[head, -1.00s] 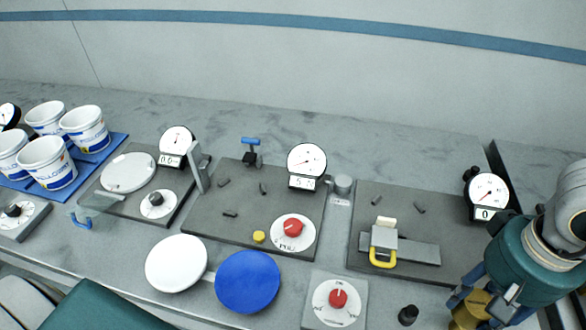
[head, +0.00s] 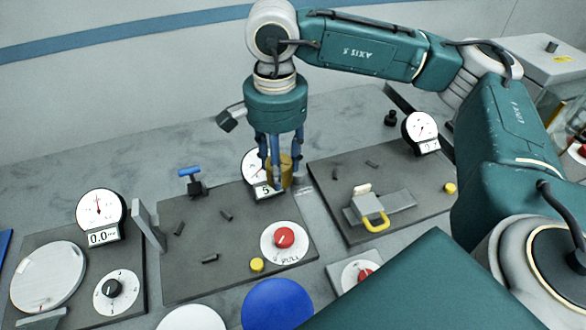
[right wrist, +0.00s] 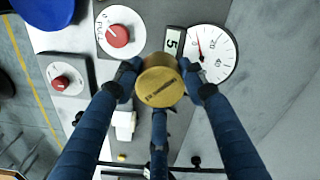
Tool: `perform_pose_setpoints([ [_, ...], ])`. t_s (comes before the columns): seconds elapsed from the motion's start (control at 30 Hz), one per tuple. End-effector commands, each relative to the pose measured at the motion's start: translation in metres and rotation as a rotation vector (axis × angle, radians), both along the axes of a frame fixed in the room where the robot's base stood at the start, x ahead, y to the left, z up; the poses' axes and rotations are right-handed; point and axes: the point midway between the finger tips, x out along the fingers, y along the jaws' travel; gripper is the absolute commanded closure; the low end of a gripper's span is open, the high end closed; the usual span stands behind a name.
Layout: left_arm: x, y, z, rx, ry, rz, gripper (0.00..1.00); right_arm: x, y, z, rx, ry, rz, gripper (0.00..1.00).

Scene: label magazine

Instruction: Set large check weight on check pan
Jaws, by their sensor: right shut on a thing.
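A brass cylindrical weight (head: 287,170) is gripped in my right gripper (head: 279,178), which is shut around it with its fingers pointing down. The right wrist view shows the weight's round top (right wrist: 160,87) between the blue fingers. In the head view the gripper is in front of the middle station's dial (head: 250,164) and partly hides it. A round pale pan (head: 47,274) lies on the left station, beside a dial with a 0.0 display (head: 101,216). The weight is well to the right of this pan. My left gripper is not in view.
The middle dark plate (head: 185,270) carries a blue-handled part (head: 190,180), small dark pegs and a red knob (head: 284,238). A grey upright post (head: 148,225) stands between the left and middle stations. White (head: 192,318) and blue (head: 278,305) discs lie in front.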

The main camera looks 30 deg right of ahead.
Motion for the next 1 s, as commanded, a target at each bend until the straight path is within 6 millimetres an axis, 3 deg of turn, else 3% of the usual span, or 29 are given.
perform_pose_setpoints([
  [0.3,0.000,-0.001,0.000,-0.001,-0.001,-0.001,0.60,0.038,-0.031,0.039,0.004,-0.003,-0.815,1.00],
  [0.7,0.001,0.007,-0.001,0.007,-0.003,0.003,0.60,0.067,-0.070,0.085,0.004,-0.003,-1.804,1.00],
  [1.0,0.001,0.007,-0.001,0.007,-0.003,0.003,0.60,0.075,-0.088,0.107,0.002,-0.002,-2.297,1.00],
])
